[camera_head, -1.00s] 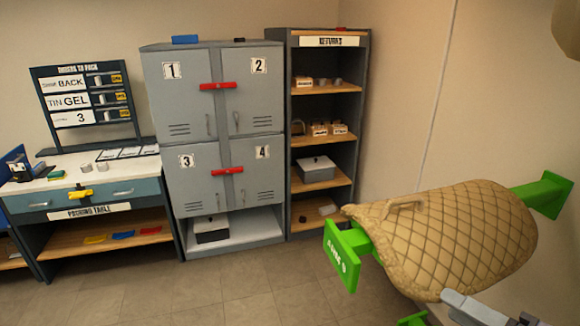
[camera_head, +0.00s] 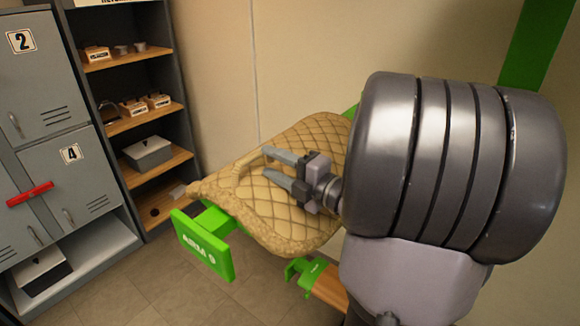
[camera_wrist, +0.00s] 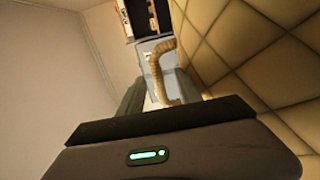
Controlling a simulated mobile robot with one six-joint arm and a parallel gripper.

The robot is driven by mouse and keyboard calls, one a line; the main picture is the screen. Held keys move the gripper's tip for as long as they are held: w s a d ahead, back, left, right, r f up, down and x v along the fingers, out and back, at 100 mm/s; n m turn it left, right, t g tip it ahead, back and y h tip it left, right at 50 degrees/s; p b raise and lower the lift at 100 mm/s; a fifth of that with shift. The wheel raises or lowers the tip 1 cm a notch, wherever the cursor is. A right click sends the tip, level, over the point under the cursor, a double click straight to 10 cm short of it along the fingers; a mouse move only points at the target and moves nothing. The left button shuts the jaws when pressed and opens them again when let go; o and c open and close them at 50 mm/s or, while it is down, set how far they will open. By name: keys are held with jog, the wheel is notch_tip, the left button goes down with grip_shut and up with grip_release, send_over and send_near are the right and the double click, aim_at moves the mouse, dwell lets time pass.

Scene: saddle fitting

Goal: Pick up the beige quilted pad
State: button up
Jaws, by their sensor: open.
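The beige quilted pad (camera_head: 300,150) lies draped over a green arm labelled "ARM 9" (camera_head: 202,247) in the head view. Whether a finger touches the loop I cannot tell.
A second green bracket (camera_head: 305,275) with a wooden part sits below the pad. Grey lockers (camera_head: 45,130) and a returns shelf (camera_head: 150,153) with boxes stand at the left. The wall is close behind the pad. Floor (camera_head: 170,290) is clear at the lower left.

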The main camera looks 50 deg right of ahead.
aim_at(260, 156)
jog(key=w, duration=0.1)
jog(key=w+b, duration=0.1)
jog(key=w, duration=0.3)
jog(key=shift+a+r, duration=0.15)
jog(key=shift+r, duration=0.1)
grip_shut()
dwell(0.9)
